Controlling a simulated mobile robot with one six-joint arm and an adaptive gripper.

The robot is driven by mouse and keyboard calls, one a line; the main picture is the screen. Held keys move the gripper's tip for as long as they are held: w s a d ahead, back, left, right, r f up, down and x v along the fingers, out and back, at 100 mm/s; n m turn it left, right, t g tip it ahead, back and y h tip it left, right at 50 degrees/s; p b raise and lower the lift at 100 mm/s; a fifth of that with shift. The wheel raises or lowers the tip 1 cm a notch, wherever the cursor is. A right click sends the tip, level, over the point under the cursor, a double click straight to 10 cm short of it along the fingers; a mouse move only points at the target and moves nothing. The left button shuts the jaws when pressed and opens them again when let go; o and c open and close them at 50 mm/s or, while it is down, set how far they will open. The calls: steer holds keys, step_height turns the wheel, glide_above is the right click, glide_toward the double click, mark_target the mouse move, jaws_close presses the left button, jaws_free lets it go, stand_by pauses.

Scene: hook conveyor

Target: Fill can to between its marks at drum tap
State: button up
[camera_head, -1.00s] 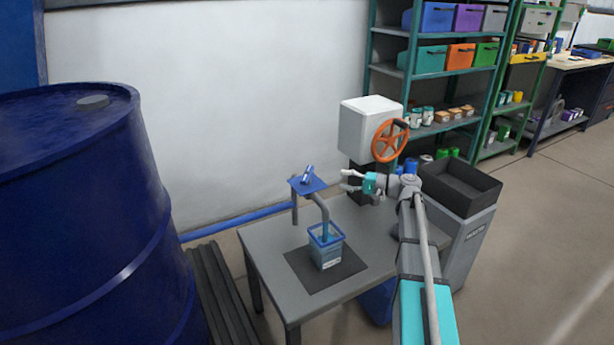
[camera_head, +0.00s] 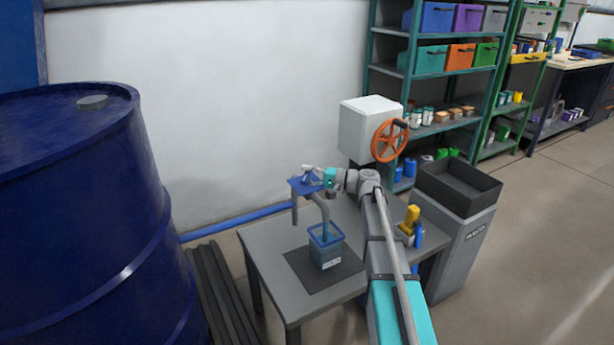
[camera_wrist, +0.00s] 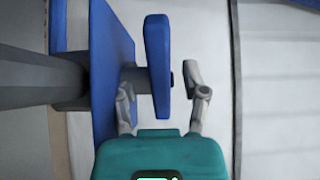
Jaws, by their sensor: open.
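The can (camera_head: 325,252), a small blue open-topped container with a pale label low on its side, stands upright on a dark mat (camera_head: 298,262) under the tap spout (camera_head: 321,203). A teal streak shows below the spout inside the can's mouth. I cannot read the marks or the level against them. The tap has a blue plate (camera_wrist: 112,72) and a blue lever (camera_wrist: 158,65). My gripper (camera_head: 311,172) is at the tap top. In the wrist view my gripper (camera_wrist: 164,98) is open, with the lever's lower end between its fingers, seemingly apart from both.
The big blue drum (camera_head: 80,220) stands left. A white box with an orange handwheel (camera_head: 389,141) stands behind the grey table (camera_head: 263,240). Yellow and blue bottles (camera_head: 411,226) stand at the table's right, near a grey bin (camera_head: 468,225).

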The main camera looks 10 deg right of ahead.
stand_by(0.3)
jaws_close()
steer(key=shift+s+a+m+t+h, duration=0.1)
steer(key=shift+m+t+h, duration=0.25)
steer(key=shift+t, duration=0.25)
steer(key=m+t+h, duration=0.2)
steer(key=m+t, duration=0.1)
steer(key=shift+s+t+h, duration=0.1)
steer(key=shift+t+h, duration=0.25)
steer(key=shift+t, duration=0.05)
steer(key=shift+m+t+h, duration=1)
steer(key=shift+m+h, duration=0.25)
steer(key=shift+h, duration=0.3)
steer(key=shift+m+t+h, duration=1)
steer(key=shift+m+h, duration=0.2)
steer(key=shift+h, duration=0.35)
steer(key=shift+w+h, duration=0.2)
steer(key=shift+h, duration=0.1)
jaws_free()
